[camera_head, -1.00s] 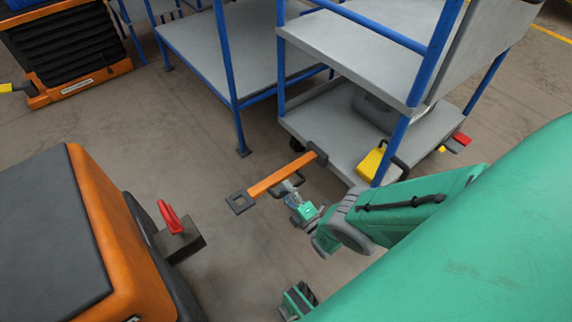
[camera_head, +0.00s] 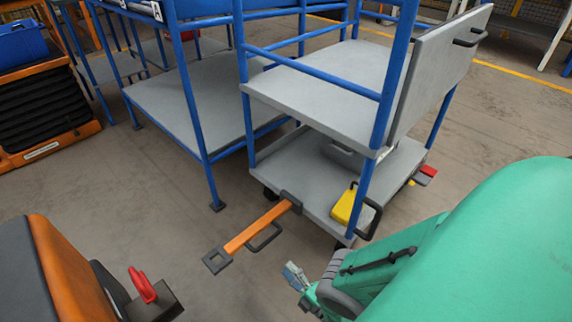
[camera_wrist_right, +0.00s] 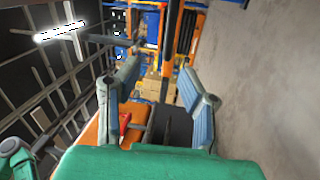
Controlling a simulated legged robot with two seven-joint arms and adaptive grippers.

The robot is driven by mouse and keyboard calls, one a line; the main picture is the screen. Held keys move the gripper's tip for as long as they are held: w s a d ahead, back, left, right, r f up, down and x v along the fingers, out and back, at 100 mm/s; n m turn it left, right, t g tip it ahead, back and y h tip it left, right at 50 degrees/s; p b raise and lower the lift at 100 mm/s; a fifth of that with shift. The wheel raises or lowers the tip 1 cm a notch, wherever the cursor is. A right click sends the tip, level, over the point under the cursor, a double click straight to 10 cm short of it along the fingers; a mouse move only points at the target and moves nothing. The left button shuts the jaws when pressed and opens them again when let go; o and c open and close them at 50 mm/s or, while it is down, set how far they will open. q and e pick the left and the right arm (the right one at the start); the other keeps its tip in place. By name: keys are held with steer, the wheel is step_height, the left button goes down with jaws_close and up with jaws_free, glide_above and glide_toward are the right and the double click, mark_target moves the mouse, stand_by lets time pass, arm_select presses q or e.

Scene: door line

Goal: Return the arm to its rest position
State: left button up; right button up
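My right arm, green with grey joints, comes in from the lower right of the head view. Its gripper (camera_head: 295,276) is small there, just right of and below the orange tow bar (camera_head: 257,227), with floor visible between them. In the right wrist view the two blue-grey fingers (camera_wrist_right: 162,95) stand wide apart with nothing held between them.
The cart (camera_head: 300,165) has grey shelves and blue posts; the tow bar's black handle (camera_head: 265,238) is near my gripper. A yellow box (camera_head: 345,205) sits on the lower shelf. An orange machine with a red lever (camera_head: 142,285) is at lower left. Floor between is clear.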

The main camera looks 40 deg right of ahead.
stand_by(0.4)
steer(key=w+d+m+g+h, duration=0.2)
steer(key=w+d+m+g, duration=0.25)
steer(key=m+g, duration=0.35)
steer(key=s+a+r+m+g, duration=0.3)
steer(key=s+r+g, duration=0.1)
steer(key=s+r, duration=0.25)
steer(key=s+a+r+m+g+y, duration=0.1)
steer(key=s+a+r+m+g, duration=0.2)
steer(key=s+r, duration=0.4)
steer(key=s+a+r+m+g, duration=0.25)
steer(key=s+r+g, duration=0.25)
steer(key=s, duration=0.3)
step_height(320, 180, up, 18)
steer(key=p, duration=1.8)
steer(key=shift+w+d+f, duration=0.25)
steer(key=shift+d, duration=0.2)
